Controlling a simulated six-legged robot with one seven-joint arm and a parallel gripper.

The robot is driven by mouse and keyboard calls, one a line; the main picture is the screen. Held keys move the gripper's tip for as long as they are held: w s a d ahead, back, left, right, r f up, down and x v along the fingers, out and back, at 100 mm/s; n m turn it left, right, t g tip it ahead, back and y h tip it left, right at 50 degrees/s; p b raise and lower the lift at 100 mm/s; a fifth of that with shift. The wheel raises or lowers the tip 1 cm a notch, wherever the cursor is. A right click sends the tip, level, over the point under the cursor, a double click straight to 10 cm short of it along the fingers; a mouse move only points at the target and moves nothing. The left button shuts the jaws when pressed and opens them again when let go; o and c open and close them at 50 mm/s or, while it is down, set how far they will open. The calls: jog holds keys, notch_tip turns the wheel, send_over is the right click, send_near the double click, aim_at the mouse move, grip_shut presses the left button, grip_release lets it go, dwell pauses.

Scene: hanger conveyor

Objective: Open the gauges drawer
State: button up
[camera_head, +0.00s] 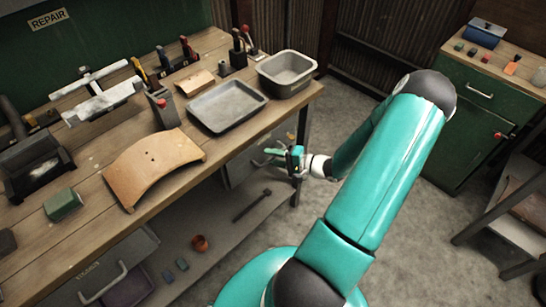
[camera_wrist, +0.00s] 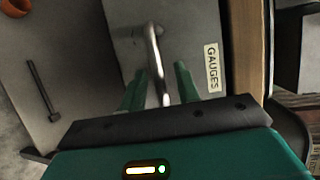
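The gauges drawer (camera_wrist: 195,30) is a grey panel with a white GAUGES label (camera_wrist: 212,68), under the wooden bench top. Its metal bar handle (camera_wrist: 153,45) runs between the two green fingers of my gripper (camera_wrist: 161,72) in the wrist view. The fingers are apart, one on each side of the bar, with a gap visible on both sides. In the head view my gripper (camera_head: 284,154) is at the drawer (camera_head: 238,172) below the bench's right end. It partly hides the drawer front there, and I cannot tell from this view whether the drawer is fully closed.
The workbench top (camera_head: 225,150) overhangs the drawer and holds a grey tray (camera_head: 227,106), a deeper bin (camera_head: 287,72) and a curved wooden piece (camera_head: 152,165). A lower shelf carries a dark bolt-like tool (camera_head: 251,205) and an orange pot (camera_head: 200,243).

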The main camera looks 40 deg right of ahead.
jog(key=shift+w, duration=0.1)
grip_shut()
jog(key=s, duration=2.1)
jog(key=shift+s+d, duration=0.3)
jog(key=shift+s, duration=0.05)
grip_release()
